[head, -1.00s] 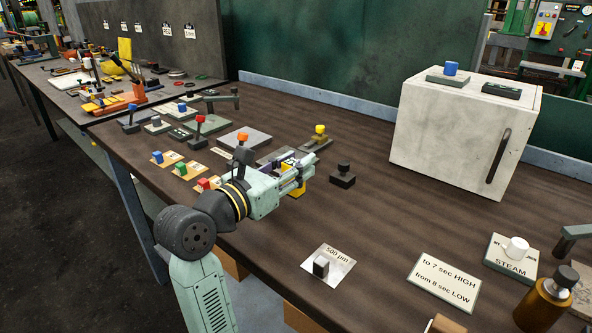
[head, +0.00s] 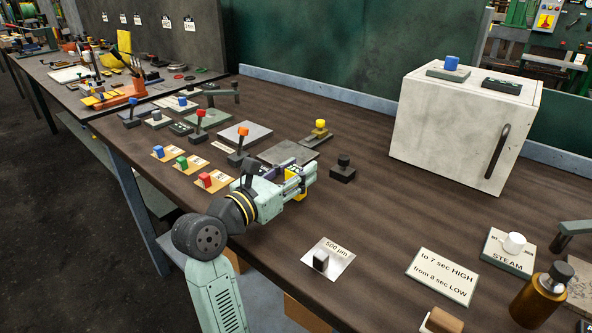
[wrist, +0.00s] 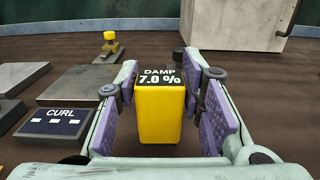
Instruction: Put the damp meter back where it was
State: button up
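The damp meter (wrist: 160,110) is a yellow box with a black top reading "DAMP 7.0 %". In the wrist view it stands upright between the two purple-padded fingers of my gripper (wrist: 164,100). Dark gaps show on both sides of it, wider on the right, so the fingers look open around it rather than pressed on it. In the head view my gripper (head: 300,180) is low over the front half of the bench, and only bits of yellow show at its fingers. The meter's base and any contact with the bench are hard to see.
A "CURL" panel (wrist: 52,122) lies left of my gripper. A black-knobbed block (head: 342,168) is just right of it, and a yellow-knobbed block (head: 319,132) behind. Red, green and blue switches line the left edge. A white cabinet (head: 460,125) stands back right; a "500 µm" plate (head: 338,255) lies in front.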

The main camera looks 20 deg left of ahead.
jog(key=o, duration=0.3)
jog(key=shift+r, duration=0.1)
